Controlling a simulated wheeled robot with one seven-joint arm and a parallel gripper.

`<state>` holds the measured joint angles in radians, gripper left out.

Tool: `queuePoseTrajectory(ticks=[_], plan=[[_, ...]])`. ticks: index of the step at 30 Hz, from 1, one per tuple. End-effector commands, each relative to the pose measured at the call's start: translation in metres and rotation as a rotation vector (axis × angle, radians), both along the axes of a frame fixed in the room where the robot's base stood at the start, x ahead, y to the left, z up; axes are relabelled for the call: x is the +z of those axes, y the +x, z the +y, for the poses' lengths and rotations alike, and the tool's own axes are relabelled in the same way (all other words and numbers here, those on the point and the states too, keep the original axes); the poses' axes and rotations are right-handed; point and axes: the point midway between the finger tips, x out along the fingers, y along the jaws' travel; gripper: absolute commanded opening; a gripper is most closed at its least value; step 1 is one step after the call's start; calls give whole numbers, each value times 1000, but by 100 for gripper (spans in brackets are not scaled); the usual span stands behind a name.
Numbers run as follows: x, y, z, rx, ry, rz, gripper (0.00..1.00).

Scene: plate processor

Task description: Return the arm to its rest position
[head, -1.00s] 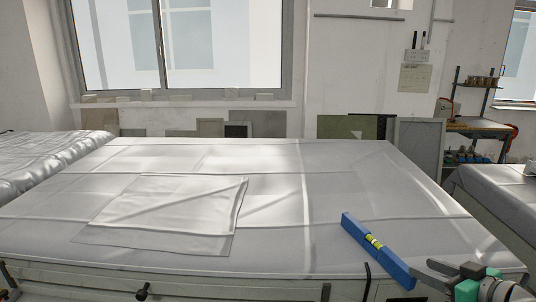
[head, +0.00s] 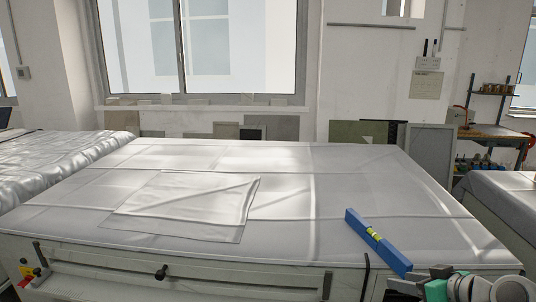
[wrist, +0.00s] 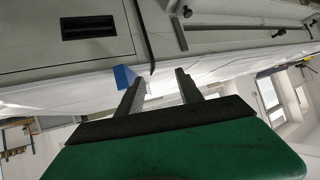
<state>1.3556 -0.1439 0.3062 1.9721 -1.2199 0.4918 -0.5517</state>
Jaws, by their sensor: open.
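My gripper (head: 408,286) shows at the lower right edge of the head view, just in front of the table's near edge. In the wrist view my gripper (wrist: 156,80) has its two dark fingers spread apart with nothing between them. A blue spirit level (head: 377,243) with a yellow-green vial lies on the table near its right front edge, apart from the fingers. Its blue end (wrist: 123,77) shows beside one finger in the wrist view. Most of my arm is outside the head view.
A large table (head: 330,230) with a pale sheet fills the middle, with a clear film (head: 185,205) lying flat on it. Knobs, including a black one (head: 161,273), and a rail line its front. Another covered table (head: 505,200) stands at the right.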

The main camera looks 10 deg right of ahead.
Motion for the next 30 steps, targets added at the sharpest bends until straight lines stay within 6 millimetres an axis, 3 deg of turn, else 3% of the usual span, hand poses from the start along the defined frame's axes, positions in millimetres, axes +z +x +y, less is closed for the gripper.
queuePoseTrajectory(ticks=[5, 10, 14, 18, 23, 30], plan=[[-17, 26, 53, 42, 5, 138, 43], [-38, 37, 124, 58, -15, 316, 43], [-53, 23, 189, 41, -58, 465, 43], [-63, -10, 239, -15, -110, 575, 43], [-68, -42, 263, -79, -140, 631, 43], [-69, -44, 264, -84, -142, 633, 43]])
